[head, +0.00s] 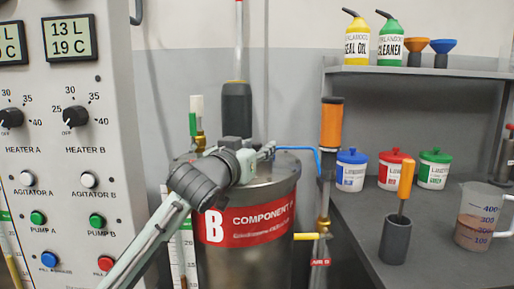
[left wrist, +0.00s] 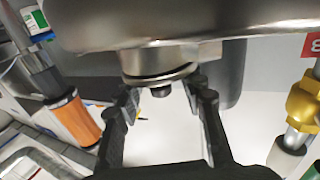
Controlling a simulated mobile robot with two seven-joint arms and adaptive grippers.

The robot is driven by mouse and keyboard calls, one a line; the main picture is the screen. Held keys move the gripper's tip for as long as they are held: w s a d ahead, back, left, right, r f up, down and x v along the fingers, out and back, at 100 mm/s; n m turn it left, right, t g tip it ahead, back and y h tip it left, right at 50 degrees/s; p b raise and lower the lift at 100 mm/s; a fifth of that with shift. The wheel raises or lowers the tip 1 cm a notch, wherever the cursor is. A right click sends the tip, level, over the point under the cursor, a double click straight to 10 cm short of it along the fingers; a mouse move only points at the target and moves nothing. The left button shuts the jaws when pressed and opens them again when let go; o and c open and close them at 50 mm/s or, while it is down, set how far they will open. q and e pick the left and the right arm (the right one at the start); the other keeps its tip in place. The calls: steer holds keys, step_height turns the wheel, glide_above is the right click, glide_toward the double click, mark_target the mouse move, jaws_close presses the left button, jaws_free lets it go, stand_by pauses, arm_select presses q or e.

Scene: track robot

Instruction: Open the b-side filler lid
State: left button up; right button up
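The steel B tank (head: 245,262) with its red "B COMPONENT" label stands in the middle of the head view. My left gripper (head: 265,151) reaches over its top, and my own wrist hides part of the tank top. In the left wrist view, a round metal fitting with a flat disc and a small dark knob, seemingly the filler lid (left wrist: 158,72), hangs from the curved steel edge in the picture. My left gripper (left wrist: 165,92) is open, with a finger on each side near the knob. I cannot tell whether they touch it. My right gripper is not in view.
The control panel (head: 75,160) is at left. A grey bench (head: 350,215) at right holds tubs, a cup with an orange-handled tool and a measuring jug.

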arm_select(q)
steer(key=c, duration=0.3)
jaws_close()
